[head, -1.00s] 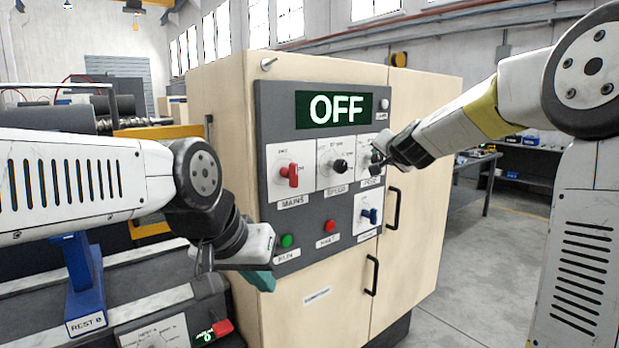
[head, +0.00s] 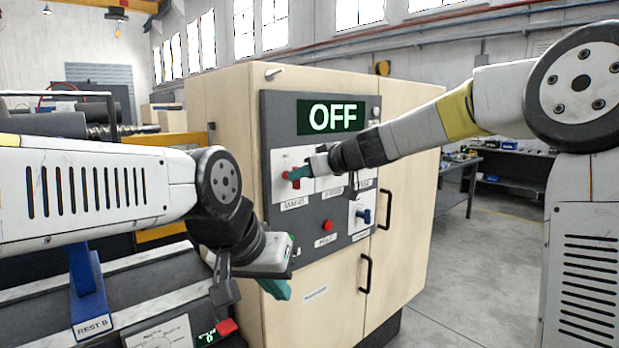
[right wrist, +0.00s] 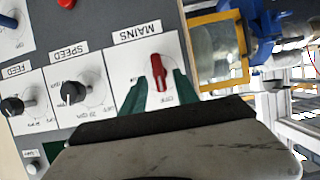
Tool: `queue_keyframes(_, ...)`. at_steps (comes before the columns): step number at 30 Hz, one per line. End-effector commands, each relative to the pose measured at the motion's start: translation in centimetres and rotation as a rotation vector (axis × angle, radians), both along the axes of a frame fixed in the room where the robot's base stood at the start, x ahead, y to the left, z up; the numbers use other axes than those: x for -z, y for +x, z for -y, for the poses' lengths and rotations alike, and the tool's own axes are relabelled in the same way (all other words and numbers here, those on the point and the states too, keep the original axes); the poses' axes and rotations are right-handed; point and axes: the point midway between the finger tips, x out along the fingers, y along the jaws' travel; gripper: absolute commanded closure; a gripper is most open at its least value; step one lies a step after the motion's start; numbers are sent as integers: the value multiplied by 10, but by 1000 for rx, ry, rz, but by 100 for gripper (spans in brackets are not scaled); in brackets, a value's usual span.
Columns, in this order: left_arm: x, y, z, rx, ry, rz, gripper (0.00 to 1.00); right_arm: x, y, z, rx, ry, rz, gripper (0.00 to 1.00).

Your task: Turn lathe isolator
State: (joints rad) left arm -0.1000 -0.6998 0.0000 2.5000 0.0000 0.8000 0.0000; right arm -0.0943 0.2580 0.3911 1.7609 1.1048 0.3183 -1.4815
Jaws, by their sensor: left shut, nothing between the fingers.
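The control panel (head: 338,222) is on a beige cabinet, and its display (head: 331,116) reads OFF. The red MAINS knob (right wrist: 158,66) sits on a white plate and also shows partly in the head view (head: 287,176). My right gripper (right wrist: 160,84) is open at the MAINS knob, with one green fingertip on each side of the knob's near end in the right wrist view. I cannot tell whether they touch it. In the head view my right gripper (head: 301,174) partly covers the knob. My left gripper (head: 276,289) is shut and empty, low before the cabinet.
Black SPEED (right wrist: 72,93) and FEED (right wrist: 12,105) knobs sit beside MAINS. A red button (head: 327,225) and a blue switch (head: 364,215) are lower on the panel. A lathe with a blue rest (head: 88,290) is at the left. The floor at right is clear.

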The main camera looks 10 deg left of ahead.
Motion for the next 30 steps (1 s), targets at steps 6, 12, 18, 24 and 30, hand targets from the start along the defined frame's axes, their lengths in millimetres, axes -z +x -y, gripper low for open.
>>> queue_keyframes(6,0,0,0,0,0,0,100,11,16,-21,0,-1,-1,64)
queue_keyframes(12,0,0,0,0,0,0,100,14,20,-25,3,0,0,64)
queue_keyframes(18,0,0,0,0,0,0,100,13,20,-25,3,0,0,70)
queue_keyframes(24,0,0,0,0,0,0,100,13,20,-25,3,0,0,100)
queue_keyframes(30,0,0,0,0,0,0,100,13,20,-24,4,4,-5,100)
